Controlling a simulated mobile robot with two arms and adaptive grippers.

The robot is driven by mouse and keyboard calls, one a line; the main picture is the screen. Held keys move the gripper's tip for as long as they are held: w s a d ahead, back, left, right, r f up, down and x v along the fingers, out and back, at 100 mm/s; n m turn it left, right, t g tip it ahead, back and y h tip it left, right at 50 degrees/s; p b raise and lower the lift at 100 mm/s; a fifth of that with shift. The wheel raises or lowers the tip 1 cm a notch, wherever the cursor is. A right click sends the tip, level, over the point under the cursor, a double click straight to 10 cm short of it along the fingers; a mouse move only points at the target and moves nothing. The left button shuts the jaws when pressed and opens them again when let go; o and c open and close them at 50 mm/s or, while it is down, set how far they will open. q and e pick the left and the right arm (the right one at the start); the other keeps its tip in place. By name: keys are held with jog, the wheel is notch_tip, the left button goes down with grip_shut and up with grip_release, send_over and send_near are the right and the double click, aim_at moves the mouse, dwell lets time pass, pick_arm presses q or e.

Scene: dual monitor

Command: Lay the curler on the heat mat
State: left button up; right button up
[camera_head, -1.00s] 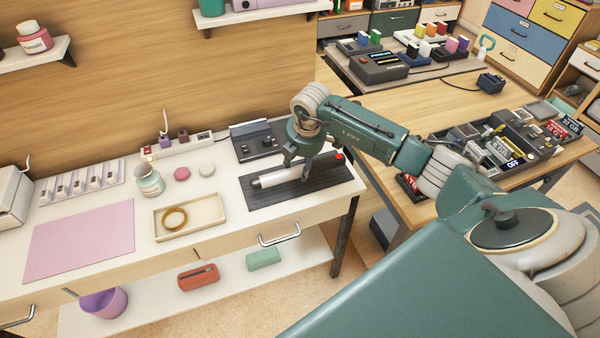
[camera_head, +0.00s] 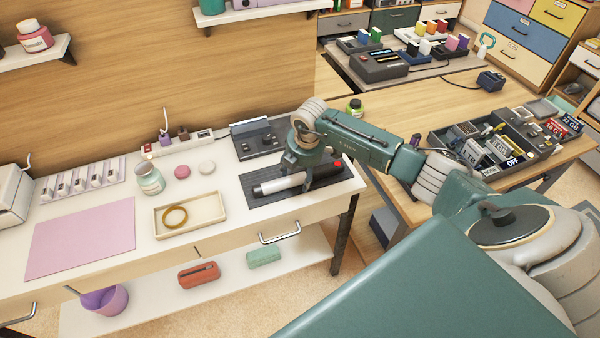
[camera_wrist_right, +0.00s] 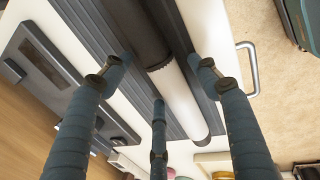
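The curler (camera_head: 285,184), a pale barrel with dark parts and a spot of red near the gripper, lies along the dark ridged heat mat (camera_head: 325,190). It appears to rest on it. In the right wrist view the curler (camera_wrist_right: 178,88) runs over the mat's ridges (camera_wrist_right: 100,50), between my fingers. My right gripper (camera_head: 306,172) is over the curler's middle. Its fingers in the wrist view (camera_wrist_right: 160,80) are spread, with gaps to the curler on both sides. The wrist hides part of the curler in the head view. My left gripper is not in view.
A dark device (camera_head: 258,140) stands behind the mat. A cream tray (camera_head: 200,222) with a tan ring, small jars and a pink mat (camera_head: 80,238) are to the left. A drawer handle (camera_head: 280,236) sticks out in front. A second wooden table (camera_head: 440,105) is at right.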

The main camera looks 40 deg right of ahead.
jog(key=shift+r, duration=0.3)
jog(key=b+v, duration=0.2)
jog(key=v, duration=0.9)
jog(key=shift+r, duration=0.4)
jog(key=shift+s+a, duration=0.1)
dwell(0.4)
